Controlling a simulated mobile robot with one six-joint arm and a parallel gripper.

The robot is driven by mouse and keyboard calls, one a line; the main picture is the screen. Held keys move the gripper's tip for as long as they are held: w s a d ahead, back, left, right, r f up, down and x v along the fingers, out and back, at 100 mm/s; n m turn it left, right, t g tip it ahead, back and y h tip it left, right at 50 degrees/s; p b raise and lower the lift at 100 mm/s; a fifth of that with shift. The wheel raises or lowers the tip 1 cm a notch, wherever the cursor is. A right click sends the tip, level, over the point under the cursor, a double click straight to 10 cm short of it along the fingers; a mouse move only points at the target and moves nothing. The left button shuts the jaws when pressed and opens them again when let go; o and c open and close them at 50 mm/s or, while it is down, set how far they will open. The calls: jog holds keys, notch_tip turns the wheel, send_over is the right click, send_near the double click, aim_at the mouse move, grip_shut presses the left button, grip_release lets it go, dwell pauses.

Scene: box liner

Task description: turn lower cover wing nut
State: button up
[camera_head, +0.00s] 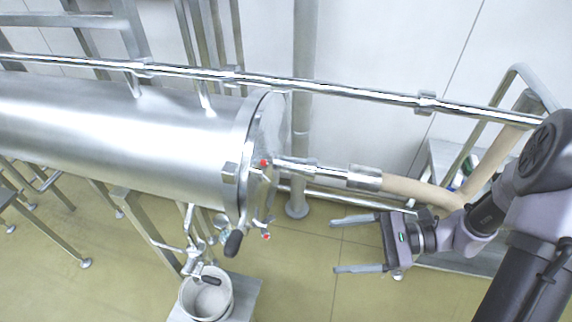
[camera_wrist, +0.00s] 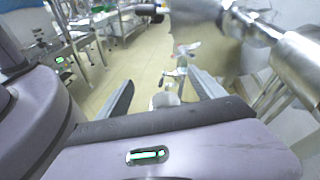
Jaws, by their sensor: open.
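A round metal cover (camera_head: 270,125) closes the right end of a large horizontal steel cylinder (camera_head: 110,135). Two small red-marked fittings show on the cover side, an upper one (camera_head: 264,163) and a lower one (camera_head: 267,236). The lower one is probably the lower wing nut, but it is too small to make out its wings. My gripper (camera_head: 336,245) is open and empty, its fingers pointing left toward the cover's lower part, with a clear gap between.
A pipe (camera_head: 320,172) runs from the cover to a beige hose (camera_head: 425,192) just above my gripper. A black-handled lever (camera_head: 233,243) hangs below the cover. A metal bucket (camera_head: 207,297) stands beneath, and shows in the wrist view (camera_wrist: 166,100). Floor below my gripper is clear.

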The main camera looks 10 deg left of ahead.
aim_at(266, 226)
notch_tip(266, 226, down, 3)
jog(key=w+d+m+t+y, duration=0.1)
jog(key=w+m+t+y, duration=0.1)
jog(key=m+t+y, duration=0.15)
jog(key=w+a+b, duration=0.1)
jog(key=a+b, duration=0.1)
jog(key=a, duration=1.5)
jog(key=shift+w+f+m, duration=0.35)
jog(key=shift+w, duration=0.05)
jog(key=shift+h, duration=0.25)
jog(key=shift+g, duration=0.25)
jog(key=c, duration=1.4)
jog(key=shift+o, duration=0.2)
